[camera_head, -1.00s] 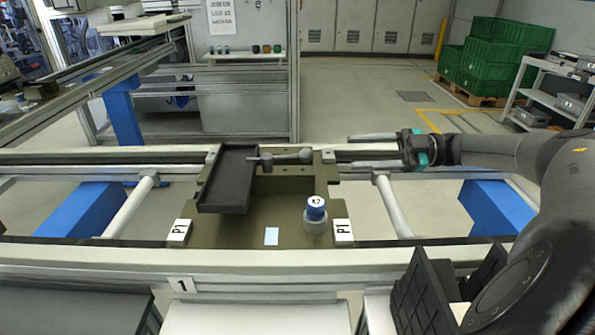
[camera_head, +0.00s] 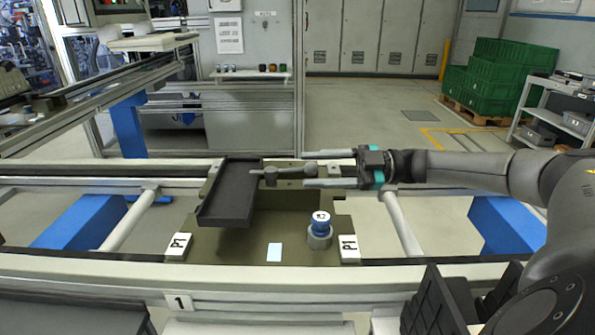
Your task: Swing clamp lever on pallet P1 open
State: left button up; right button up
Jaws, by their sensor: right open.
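Pallet P1 (camera_head: 262,240) is an olive plate on the conveyor, with white P1 labels at its two front corners. The clamp lever (camera_head: 285,173) is a grey bar with a rounded knob, lying roughly crosswise at the back of the pallet. Its left end is at the right edge of the black tray (camera_head: 228,192). My right gripper (camera_head: 312,169) comes in from the right with open fingers pointing left. Its fingertips are at the lever's right end; I cannot tell whether they touch it. My left gripper is not in view.
A blue-capped piece (camera_head: 320,224) stands at the pallet's front right. A white card (camera_head: 274,252) lies beside it. Conveyor rails (camera_head: 300,275) run along front and back. A black slotted holder (camera_head: 437,302) is at the lower right. Green crates (camera_head: 495,80) are far off.

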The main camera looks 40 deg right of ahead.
aim_at(308, 170)
jog(key=shift+x, duration=1.95)
jog(key=shift+c, duration=0.4)
grip_shut()
